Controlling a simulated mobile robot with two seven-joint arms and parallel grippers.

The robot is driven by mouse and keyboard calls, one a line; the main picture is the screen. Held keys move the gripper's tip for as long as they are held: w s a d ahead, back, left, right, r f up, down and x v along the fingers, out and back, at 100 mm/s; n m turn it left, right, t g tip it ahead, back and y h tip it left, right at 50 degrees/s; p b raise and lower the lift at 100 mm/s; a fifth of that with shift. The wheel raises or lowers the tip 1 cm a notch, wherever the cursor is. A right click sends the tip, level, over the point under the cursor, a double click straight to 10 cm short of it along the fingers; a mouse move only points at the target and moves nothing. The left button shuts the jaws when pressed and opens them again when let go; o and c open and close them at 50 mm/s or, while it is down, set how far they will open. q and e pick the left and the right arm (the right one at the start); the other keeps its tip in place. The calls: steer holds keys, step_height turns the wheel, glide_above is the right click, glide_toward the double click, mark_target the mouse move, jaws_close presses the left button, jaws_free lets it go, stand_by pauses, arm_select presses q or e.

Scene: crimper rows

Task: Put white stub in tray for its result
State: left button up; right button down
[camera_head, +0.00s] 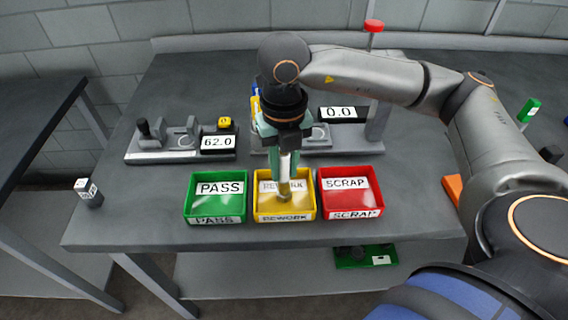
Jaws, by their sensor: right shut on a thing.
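My right gripper (287,150) points down over the yellow REWORK tray (262,214). It is shut on the white stub (285,172), which hangs upright. The stub's lower end is within the outline of the yellow tray; I cannot tell whether it touches the tray floor. The green PASS tray (202,211) stands to the left and the red SCRAP tray (368,200) to the right. My left gripper is not in view.
Behind the trays, a grey fixture (165,150) has a display (217,142) reading 62.0. Another display (340,113) reads 0.0. A red-topped post (374,27) stands at the back right.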

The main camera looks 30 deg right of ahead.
steer(key=shift+f, duration=0.2)
steer(key=c, duration=0.7)
jaws_free()
steer(key=shift+r, duration=0.15)
steer(key=shift+r, duration=0.25)
step_height(320, 180, up, 10)
steer(key=shift+r+p, duration=0.1)
steer(key=shift+p, duration=0.3)
steer(key=shift+r, duration=0.75)
